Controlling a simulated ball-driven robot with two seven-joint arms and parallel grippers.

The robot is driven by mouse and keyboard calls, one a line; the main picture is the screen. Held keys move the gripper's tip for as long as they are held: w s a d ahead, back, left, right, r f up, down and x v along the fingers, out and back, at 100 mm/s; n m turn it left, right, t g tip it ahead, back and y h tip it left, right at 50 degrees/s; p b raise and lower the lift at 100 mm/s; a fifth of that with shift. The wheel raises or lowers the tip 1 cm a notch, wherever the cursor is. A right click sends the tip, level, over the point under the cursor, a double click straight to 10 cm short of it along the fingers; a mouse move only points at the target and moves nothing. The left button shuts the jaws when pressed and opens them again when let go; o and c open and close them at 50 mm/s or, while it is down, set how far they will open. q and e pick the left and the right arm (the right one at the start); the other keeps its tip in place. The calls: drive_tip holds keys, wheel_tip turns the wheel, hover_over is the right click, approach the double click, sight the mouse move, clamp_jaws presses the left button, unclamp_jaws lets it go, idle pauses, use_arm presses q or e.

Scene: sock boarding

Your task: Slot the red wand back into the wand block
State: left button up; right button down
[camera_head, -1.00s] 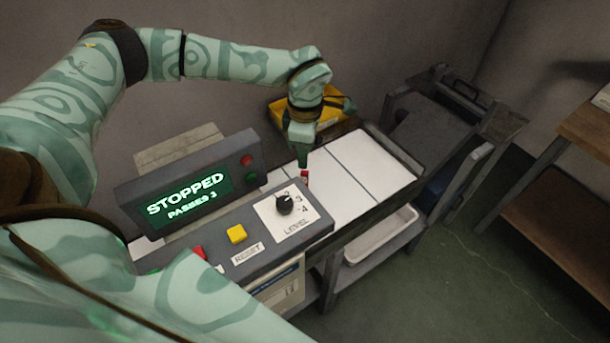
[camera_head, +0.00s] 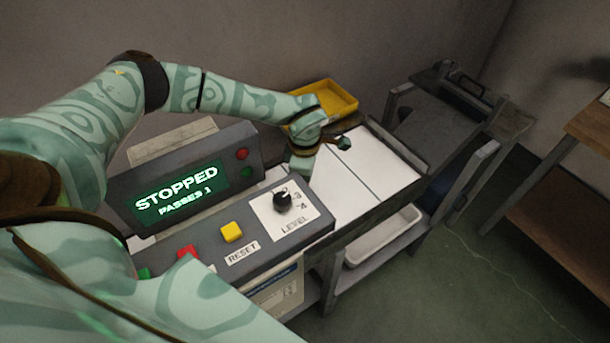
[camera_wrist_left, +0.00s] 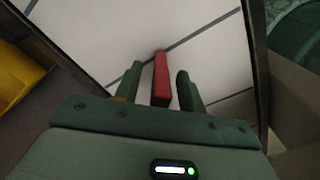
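The red wand (camera_wrist_left: 161,80) is a slim red bar in the left wrist view, between the two fingers of my left gripper (camera_wrist_left: 158,84). Narrow gaps show on both sides of it, so the fingers look open around it. White panels with dark seams lie beyond. In the head view my left gripper (camera_head: 300,165) points down behind the control box, over the white bed; its fingertips and the wand are hidden there. I cannot make out a wand block in either view. My right gripper is out of view.
The control box (camera_head: 265,250) has a yellow button (camera_head: 232,232), a red button (camera_head: 188,252), a level knob (camera_head: 282,201) and a screen (camera_head: 178,190) reading STOPPED. A yellow tray (camera_head: 335,97) sits behind. The white bed (camera_head: 385,165) is clear to the right.

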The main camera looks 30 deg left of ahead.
use_arm(q)
clamp_jaws()
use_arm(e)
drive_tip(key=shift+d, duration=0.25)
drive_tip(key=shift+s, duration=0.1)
